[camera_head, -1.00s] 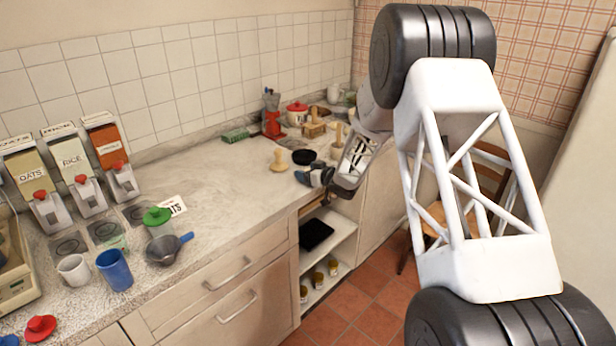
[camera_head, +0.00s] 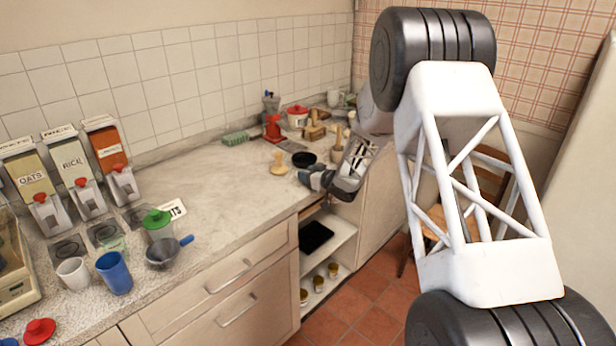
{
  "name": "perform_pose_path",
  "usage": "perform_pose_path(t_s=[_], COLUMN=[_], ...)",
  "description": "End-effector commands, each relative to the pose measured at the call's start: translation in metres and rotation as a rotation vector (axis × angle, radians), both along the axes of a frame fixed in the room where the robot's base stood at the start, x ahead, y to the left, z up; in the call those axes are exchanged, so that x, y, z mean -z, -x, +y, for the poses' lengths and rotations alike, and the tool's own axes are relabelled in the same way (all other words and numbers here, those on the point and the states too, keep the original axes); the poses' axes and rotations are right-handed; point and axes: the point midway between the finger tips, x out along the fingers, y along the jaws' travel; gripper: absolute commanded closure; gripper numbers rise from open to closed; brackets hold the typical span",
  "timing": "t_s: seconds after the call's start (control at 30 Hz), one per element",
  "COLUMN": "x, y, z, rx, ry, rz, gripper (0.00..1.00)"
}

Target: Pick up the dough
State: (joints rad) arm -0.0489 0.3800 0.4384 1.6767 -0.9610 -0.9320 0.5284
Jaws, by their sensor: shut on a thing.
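My gripper (camera_head: 309,180) is low over the front edge of the counter, right of the middle of the picture. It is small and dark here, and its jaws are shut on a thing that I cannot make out. I cannot clearly pick out the dough; it may be hidden at the jaws. A pale beige piece with a knob-like top (camera_head: 279,164) stands on the counter just left of and behind my gripper, apart from it.
A black round dish (camera_head: 304,159) lies behind my gripper. A red grinder (camera_head: 272,128), a red-lidded pot (camera_head: 297,117) and a green sponge (camera_head: 236,138) stand farther back. Below is an open shelf with a black tray (camera_head: 316,236). The counter's middle is clear.

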Motion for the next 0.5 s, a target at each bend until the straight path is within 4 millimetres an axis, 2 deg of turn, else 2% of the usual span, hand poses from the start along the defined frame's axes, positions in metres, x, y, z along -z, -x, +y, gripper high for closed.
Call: perform_pose_path(t_s=[0.17,0.37,0.5], x=[-0.010,-0.034,-0.036], y=[0.000,0.000,0.016], z=[0.000,0.000,-0.003], rx=[0.000,0.000,0.000], ry=[0.000,-0.001,-0.001], rz=[-0.001,-0.004,-0.001], gripper=[0.79,0.79,0.79])
